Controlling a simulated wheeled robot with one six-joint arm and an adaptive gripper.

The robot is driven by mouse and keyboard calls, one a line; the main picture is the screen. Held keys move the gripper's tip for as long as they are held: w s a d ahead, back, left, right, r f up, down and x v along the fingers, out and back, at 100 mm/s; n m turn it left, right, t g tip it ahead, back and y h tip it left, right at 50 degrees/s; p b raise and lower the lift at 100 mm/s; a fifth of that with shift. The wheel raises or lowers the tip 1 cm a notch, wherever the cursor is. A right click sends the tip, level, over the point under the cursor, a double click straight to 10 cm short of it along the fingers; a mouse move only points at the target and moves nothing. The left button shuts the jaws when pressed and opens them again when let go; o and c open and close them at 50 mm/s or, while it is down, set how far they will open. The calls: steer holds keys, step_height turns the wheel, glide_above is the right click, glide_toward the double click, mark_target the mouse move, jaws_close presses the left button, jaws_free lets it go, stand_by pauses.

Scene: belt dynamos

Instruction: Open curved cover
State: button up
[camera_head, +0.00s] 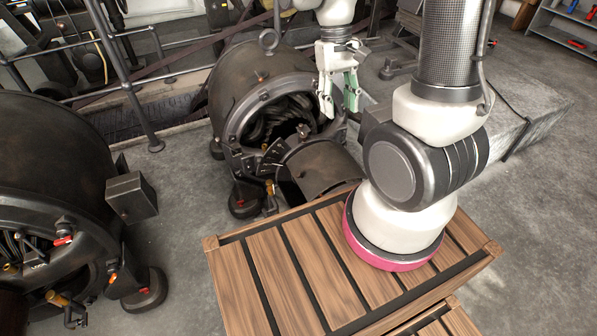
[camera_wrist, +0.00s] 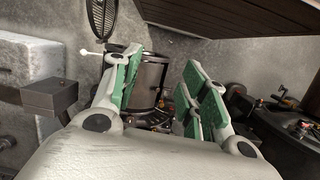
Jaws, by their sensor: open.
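The curved cover (camera_head: 325,168) is a dark, rounded metal plate at the lower front of the middle dynamo (camera_head: 240,90), below its round opening with dark coils inside. My gripper (camera_head: 340,108) is above and slightly right of the cover, pointing down, with nothing between its green-padded fingers. It is apart from the cover in the head view. In the wrist view my gripper (camera_wrist: 165,62) is open, and a dark curved metal surface (camera_wrist: 151,75) shows between and beyond the fingers. The fingers hide part of it. I cannot tell whether the cover is latched.
A second dynamo (camera_head: 50,200) stands at the left, with a grey box on its side. A railing (camera_head: 125,75) runs behind. A concrete block (camera_head: 500,120) lies to the right. My slatted wooden base is in front. Grey floor (camera_head: 180,250) is clear between the dynamos.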

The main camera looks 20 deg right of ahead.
steer(key=w+a+f+m+g, duration=0.1)
steer(key=w+a+f+m, duration=0.15)
steer(key=f, duration=1.05)
steer(key=m+t, duration=0.3)
steer(key=m, duration=1)
glide_above(298, 173)
steer(key=f, duration=1.6)
steer(key=shift+s+f, duration=0.3)
steer(key=shift+s, duration=0.05)
steer(key=shift+w+m+t, duration=0.3)
steer(key=shift+m+t, duration=0.1)
steer(key=shift+m, duration=0.25)
steer(key=shift+f, duration=0.15)
steer(key=shift+m, duration=0.3)
step_height(298, 173, down, 8)
steer(key=shift+r, duration=0.25)
jaws_close()
